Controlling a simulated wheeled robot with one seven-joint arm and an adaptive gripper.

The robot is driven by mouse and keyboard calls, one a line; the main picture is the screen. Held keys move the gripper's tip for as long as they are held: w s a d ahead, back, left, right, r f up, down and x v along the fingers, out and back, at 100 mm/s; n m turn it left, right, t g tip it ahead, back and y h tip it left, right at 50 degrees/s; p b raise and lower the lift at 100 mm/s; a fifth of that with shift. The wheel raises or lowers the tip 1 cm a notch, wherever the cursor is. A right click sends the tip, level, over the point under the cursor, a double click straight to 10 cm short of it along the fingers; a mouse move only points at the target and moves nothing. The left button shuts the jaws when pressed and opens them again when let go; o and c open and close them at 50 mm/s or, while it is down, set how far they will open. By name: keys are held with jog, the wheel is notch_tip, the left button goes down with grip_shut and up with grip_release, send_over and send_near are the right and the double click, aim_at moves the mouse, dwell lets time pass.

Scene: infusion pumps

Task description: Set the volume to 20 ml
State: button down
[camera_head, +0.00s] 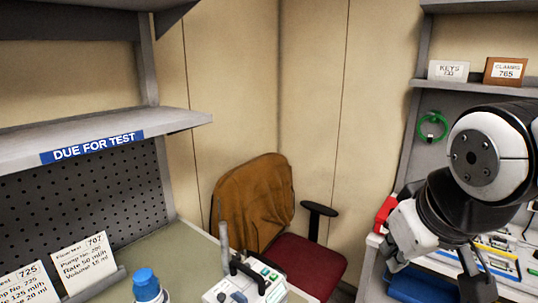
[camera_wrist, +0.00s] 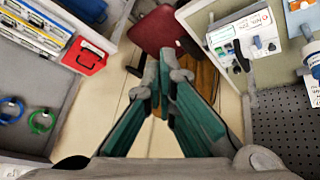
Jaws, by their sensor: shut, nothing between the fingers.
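A white pump-like device (camera_head: 245,285) with a dark handle and green buttons stands on the bench at the bottom of the head view, cut off by the frame edge. It also shows at the upper right of the wrist view (camera_wrist: 245,38). Its display cannot be read. A card marked 725 (camera_head: 27,287) at the lower left shows 125 ml/h and 20 ml. A card marked 707 (camera_head: 84,262) beside it shows 50 ml/h and 15 ml. My gripper (camera_head: 478,287) is at the lower right, well away from the device; its fingers are shut and empty in the wrist view (camera_wrist: 164,62).
A chair (camera_head: 308,262) with a brown jacket (camera_head: 252,205) stands between the benches. A shelf labelled DUE FOR TEST (camera_head: 100,145) overhangs the left bench. The right shelf unit holds KEYS (camera_head: 448,70) and CLAMPS (camera_head: 505,71) boxes and a green ring (camera_head: 432,126). A blue-capped bottle (camera_head: 147,285) stands left of the device.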

jog(key=s+m, duration=0.2)
jog(key=s, duration=0.5)
jog(key=shift+d+g+y, duration=0.15)
jog(key=shift+g+y, duration=0.15)
jog(key=shift+g, duration=0.1)
jog(key=shift+w, duration=0.1)
dwell(0.7)
